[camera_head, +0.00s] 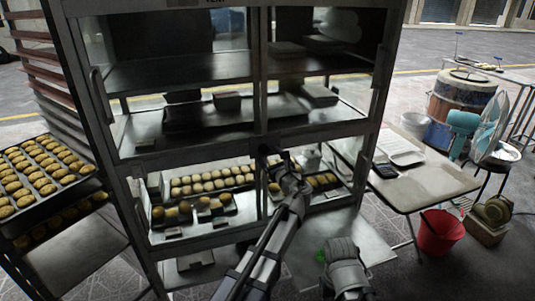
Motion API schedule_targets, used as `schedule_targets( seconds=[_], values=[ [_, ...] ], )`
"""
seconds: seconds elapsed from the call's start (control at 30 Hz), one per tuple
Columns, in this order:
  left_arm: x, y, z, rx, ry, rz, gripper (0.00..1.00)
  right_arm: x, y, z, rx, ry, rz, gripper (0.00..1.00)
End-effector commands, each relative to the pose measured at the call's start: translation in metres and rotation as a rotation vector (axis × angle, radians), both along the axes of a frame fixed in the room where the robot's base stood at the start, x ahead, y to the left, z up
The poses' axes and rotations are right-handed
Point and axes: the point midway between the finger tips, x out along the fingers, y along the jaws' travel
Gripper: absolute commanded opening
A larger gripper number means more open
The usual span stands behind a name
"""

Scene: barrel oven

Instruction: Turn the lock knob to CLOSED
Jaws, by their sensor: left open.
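I cannot make out a lock knob or a CLOSED mark; it may be hidden or too small. A tall metal cabinet with glass panels (195,148) fills the middle of the view. My left gripper (268,155) is open at the cabinet's centre post, in front of the lower shelf. I cannot tell whether it touches the post. My left arm reaches up to it from the bottom of the picture. Part of my right arm shows at the bottom, right of the left arm, but its gripper is not in view.
Trays of buns (38,172) stand in a rack at left, and more buns (212,180) sit inside the cabinet. At right are a table (435,182), a brown barrel (462,95), a blue fan (487,128) and a red bucket (440,235). Open paving lies behind.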

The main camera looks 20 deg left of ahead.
Motion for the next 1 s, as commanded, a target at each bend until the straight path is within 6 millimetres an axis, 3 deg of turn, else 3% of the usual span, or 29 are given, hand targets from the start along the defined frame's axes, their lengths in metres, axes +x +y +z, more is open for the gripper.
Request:
schedule_targets(
  seconds=[0.13,0.47,1.0],
  values=[
    [0.0089,0.0074,-0.0001,0.000,0.000,0.002,0.75,0.0000,0.0000,0.0000,0.000,0.000,0.000,0.50],
    [0.0102,0.0087,-0.0001,-0.001,0.000,0.001,0.75,0.0000,-0.0001,0.0000,0.000,0.000,0.000,0.50],
    [0.0103,0.0082,0.0000,-0.001,-0.001,0.000,0.15,0.0000,0.0000,0.0000,0.000,0.000,0.000,0.50]
  ],
)
